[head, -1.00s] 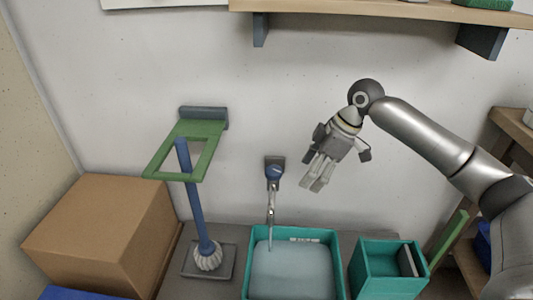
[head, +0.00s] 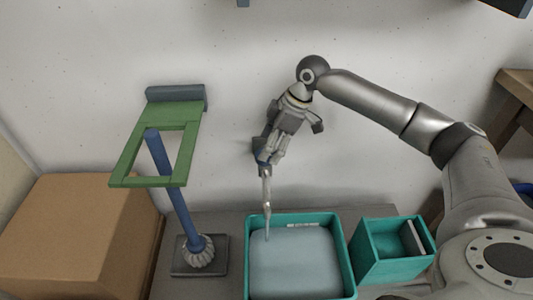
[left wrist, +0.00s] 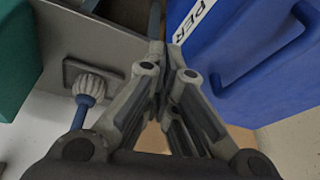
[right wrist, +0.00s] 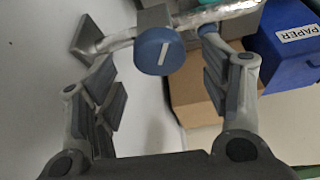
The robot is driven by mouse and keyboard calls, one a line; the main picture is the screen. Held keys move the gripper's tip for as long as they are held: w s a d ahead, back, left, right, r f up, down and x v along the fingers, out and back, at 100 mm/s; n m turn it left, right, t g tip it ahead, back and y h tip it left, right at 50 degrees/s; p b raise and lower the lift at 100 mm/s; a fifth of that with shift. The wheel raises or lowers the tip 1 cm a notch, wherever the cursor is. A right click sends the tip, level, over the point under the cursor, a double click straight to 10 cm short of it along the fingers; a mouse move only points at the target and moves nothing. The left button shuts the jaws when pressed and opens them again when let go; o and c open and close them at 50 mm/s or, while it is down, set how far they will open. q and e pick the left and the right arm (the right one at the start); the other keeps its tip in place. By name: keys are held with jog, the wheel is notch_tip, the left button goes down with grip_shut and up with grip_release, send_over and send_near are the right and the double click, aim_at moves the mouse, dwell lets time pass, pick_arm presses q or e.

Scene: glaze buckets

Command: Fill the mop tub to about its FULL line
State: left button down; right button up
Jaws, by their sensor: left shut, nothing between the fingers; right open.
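The teal mop tub (head: 349,262) stands below the wall tap and holds pale blue water (head: 295,265) high up its walls. A small white label (head: 303,225) shows on its far inner wall; its marking is too small to read. The metal tap spout (head: 267,188) points down over the tub, with a thin stream below it. My right gripper (head: 267,152) is at the tap, open, with the round blue knob (right wrist: 158,50) with a white mark between its fingers in the right wrist view. My left gripper (left wrist: 168,62) is shut and empty, seen only in the left wrist view.
A smaller teal bin (head: 385,255) stands right of the tub. A blue-handled mop (head: 176,200) stands left in a green wall frame (head: 125,165). A cardboard box (head: 75,235) is further left. A blue box labelled PAPER (right wrist: 290,45) is beside it.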

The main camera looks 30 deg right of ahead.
aim_at(264, 164)
jog(key=shift+x, duration=1.45)
jog(key=shift+c, duration=0.4)
jog(key=c, duration=0.9)
jog(key=shift+r, duration=0.1)
